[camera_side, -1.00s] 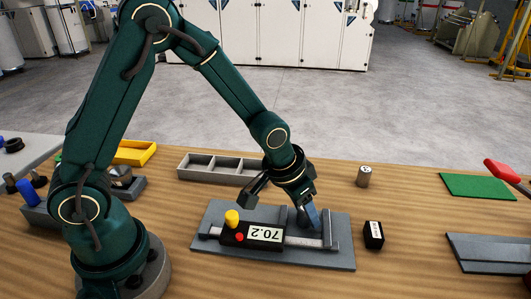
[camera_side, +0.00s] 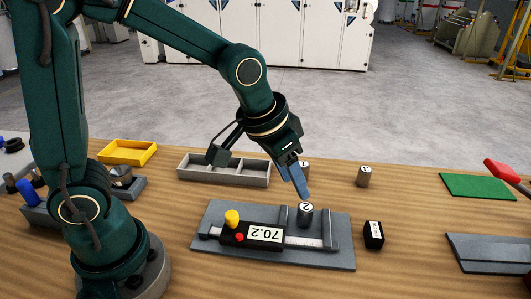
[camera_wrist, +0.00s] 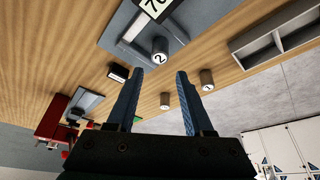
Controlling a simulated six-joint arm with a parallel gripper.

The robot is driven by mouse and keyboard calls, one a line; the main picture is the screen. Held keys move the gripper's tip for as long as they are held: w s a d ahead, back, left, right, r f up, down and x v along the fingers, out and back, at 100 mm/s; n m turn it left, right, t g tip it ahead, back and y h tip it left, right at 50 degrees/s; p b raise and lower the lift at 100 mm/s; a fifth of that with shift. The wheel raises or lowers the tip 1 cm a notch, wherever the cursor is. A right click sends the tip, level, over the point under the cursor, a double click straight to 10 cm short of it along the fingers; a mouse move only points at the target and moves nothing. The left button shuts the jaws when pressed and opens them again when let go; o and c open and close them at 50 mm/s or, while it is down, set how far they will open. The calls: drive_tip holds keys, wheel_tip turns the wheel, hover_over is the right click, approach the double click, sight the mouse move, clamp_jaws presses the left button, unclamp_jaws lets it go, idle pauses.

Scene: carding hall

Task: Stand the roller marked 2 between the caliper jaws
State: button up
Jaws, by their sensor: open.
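In the wrist view the roller marked 2 (camera_wrist: 160,50) shows ahead of the fingertips. The caliper's display (camera_side: 265,234) reads 70.2. My gripper (camera_side: 303,192) is above and near the roller, apart from it as far as I can see. In the wrist view my gripper (camera_wrist: 157,78) has its blue fingers spread with nothing between them.
A roller marked 1 (camera_wrist: 207,80) stands behind the caliper, partly hidden by my gripper in the side view. Another roller (camera_side: 364,177) stands farther right. A black block (camera_side: 374,235) is right of the plate. A grey divided tray (camera_side: 250,178) and green mat (camera_side: 477,186) lie farther out.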

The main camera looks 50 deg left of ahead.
drive_tip(key=s+a+r, duration=0.2)
drive_tip(key=s, duration=0.4)
drive_tip(key=s+a+r+n+t, duration=0.1)
drive_tip(key=s+a+r, duration=0.1)
drive_tip(key=s, duration=0.5)
drive_tip(key=shift+s+a+r+y, duration=0.15)
drive_tip(key=shift+r+y, duration=0.1)
drive_tip(key=shift+y, duration=0.05)
